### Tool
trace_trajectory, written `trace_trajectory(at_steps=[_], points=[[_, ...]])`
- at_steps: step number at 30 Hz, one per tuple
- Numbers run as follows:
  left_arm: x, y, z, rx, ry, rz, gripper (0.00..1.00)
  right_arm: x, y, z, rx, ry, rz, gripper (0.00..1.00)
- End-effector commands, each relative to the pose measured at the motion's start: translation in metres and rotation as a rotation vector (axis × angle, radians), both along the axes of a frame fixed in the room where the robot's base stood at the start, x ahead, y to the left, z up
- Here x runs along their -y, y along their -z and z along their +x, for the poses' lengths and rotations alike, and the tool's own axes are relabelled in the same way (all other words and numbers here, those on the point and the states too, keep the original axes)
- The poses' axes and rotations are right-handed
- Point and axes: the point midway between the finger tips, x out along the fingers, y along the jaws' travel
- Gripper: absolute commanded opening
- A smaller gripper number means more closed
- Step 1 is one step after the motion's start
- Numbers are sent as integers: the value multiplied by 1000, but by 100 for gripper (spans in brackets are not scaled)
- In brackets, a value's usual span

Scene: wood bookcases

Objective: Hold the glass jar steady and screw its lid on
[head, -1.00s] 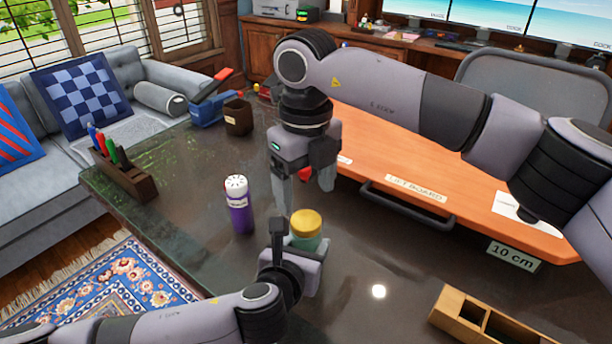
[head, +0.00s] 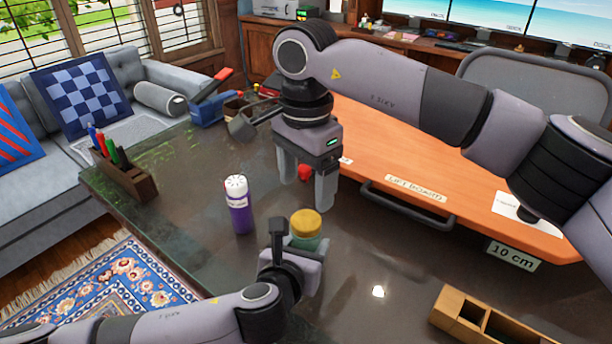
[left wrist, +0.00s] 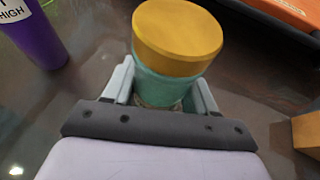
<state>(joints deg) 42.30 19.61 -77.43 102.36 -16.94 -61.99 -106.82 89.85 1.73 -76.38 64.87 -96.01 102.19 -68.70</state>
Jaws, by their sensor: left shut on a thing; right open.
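The jar (head: 305,243) stands upright on the dark tabletop, a greenish glass body topped by a yellow lid (head: 306,223). In the left wrist view the lid (left wrist: 178,37) sits on the jar's mouth; whether it is tight cannot be told. My left gripper (head: 300,258) is shut around the jar (left wrist: 162,88) from the near side. In the left wrist view its fingers flank the glass and hide the lower part. My right gripper (head: 307,196) is open and empty, pointing down above and behind the jar, apart from the lid.
A purple shaker bottle (head: 240,208) stands left of the jar. A wooden divided box (head: 445,315) lies at the lower right. An orange lift board (head: 440,170) with a dark handle is behind right. A pen holder (head: 125,178) stands at the left edge.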

Motion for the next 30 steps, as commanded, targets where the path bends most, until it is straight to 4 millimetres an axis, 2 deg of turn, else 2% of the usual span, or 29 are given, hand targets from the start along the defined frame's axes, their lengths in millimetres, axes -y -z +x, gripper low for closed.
trace_trajectory(at_steps=[6, 12, 18, 30], points=[[0, 0, 0, 0, 0, 0, 0, 0, -2, 0, 0, -329, 0, 76], [0, 0, 0, 0, 0, 0, 0, 0, -4, 0, 0, -537, 0, 76], [0, 0, 0, 0, 0, 0, 0, 0, -4, 0, 0, -615, 0, 76], [0, 0, 0, 0, 0, 0, 0, 0, 0, 0, -1, -617, 0, 76]])
